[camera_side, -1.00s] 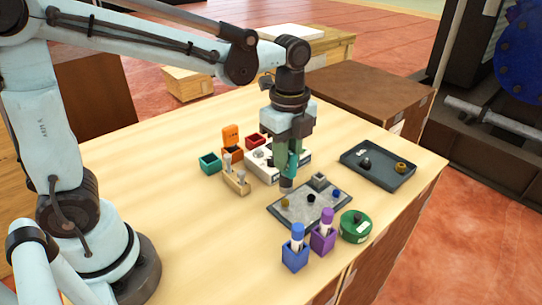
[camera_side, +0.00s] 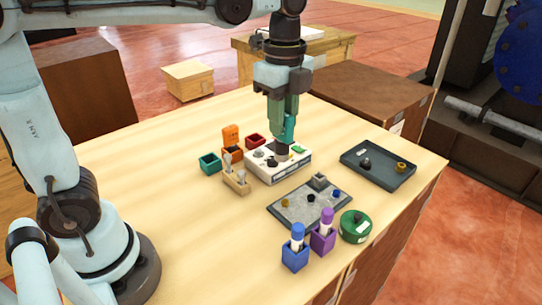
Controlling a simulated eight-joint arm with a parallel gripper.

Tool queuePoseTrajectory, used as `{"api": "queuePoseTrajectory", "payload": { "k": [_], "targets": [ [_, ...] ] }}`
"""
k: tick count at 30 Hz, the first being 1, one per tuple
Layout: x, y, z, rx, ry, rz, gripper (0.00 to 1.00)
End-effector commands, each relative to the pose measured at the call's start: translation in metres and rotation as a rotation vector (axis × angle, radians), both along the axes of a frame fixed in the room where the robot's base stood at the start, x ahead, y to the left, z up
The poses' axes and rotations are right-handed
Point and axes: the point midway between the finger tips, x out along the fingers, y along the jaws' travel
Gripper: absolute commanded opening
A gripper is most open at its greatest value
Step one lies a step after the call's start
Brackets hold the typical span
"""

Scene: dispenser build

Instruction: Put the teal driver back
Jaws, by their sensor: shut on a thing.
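My gripper (camera_side: 284,122) points down over the white box (camera_side: 283,168) and is shut on the teal driver (camera_side: 290,128). The driver's teal body shows between and beside the fingers, and a dark tip below reaches down to the top of the white box; I cannot tell whether it touches. The teal square holder (camera_side: 209,163) stands to the left on the table and looks empty. The white box carries small knobs and a green piece on its top.
An orange block (camera_side: 231,135), a red holder (camera_side: 255,142) and a wooden stand (camera_side: 237,181) are near the teal holder. A grey plate (camera_side: 290,212), blue holder (camera_side: 295,260), purple holder (camera_side: 323,239), green round container (camera_side: 354,228) and dark tray (camera_side: 350,158) lie nearer or right. The left front table is clear.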

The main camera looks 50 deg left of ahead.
Motion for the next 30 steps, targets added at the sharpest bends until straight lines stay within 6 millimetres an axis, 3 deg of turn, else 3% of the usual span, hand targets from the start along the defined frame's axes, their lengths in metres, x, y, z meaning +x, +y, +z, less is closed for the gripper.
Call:
{"api": "queuePoseTrajectory", "payload": {
  "k": [8, 15, 18, 26, 30],
  "targets": [
    [-0.002, 0.069, 0.000, 0.000, 0.000, 0.329, 0.00],
    [-0.023, 0.150, 0.000, -0.001, 0.000, 0.734, 0.00],
    [-0.033, 0.174, 0.000, -0.001, 0.000, 0.868, 0.00],
    [-0.058, 0.217, -0.001, -0.001, 0.000, 1.119, 0.00],
    [-0.057, 0.216, -0.019, -0.001, 0.000, 1.116, 0.00]
  ]
}}
